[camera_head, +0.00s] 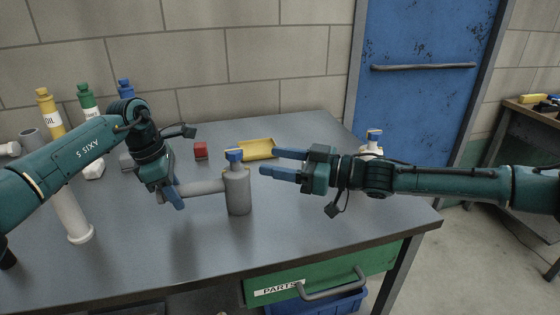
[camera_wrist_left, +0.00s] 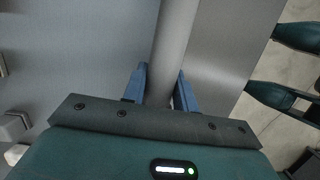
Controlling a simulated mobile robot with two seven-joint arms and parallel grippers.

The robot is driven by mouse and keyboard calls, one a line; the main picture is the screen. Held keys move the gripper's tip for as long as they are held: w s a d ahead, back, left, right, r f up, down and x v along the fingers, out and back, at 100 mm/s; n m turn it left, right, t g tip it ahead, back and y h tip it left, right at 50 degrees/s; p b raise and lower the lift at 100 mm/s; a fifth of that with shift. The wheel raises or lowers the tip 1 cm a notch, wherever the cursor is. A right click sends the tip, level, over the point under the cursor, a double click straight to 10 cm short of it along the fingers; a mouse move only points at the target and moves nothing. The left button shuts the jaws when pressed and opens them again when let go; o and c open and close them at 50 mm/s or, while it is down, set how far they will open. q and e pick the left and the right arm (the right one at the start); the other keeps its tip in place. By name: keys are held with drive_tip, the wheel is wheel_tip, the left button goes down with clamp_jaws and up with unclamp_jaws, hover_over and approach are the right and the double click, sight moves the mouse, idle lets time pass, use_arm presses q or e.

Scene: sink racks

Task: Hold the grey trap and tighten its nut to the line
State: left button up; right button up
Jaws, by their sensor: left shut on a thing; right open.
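The grey trap (camera_head: 238,194) stands upright on the bench, with a side pipe (camera_head: 207,187) running left. A blue nut (camera_head: 234,155) with a tab sits on its top; a line on it is too small to make out. My left gripper (camera_head: 174,194) is shut on the side pipe near its left end. In the left wrist view the pipe (camera_wrist_left: 173,45) passes between the blue fingers (camera_wrist_left: 160,88). My right gripper (camera_head: 276,162) is open and empty, right of the nut, its fingers pointing left and apart from it.
A white fitting with a blue top (camera_head: 373,139) stands behind my right wrist. Yellow, green and blue bottles (camera_head: 88,101) stand at the back left. The bench front (camera_head: 330,245) is clear above the green parts drawer (camera_head: 330,274).

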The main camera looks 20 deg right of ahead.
use_arm(q)
drive_tip(key=o, duration=1)
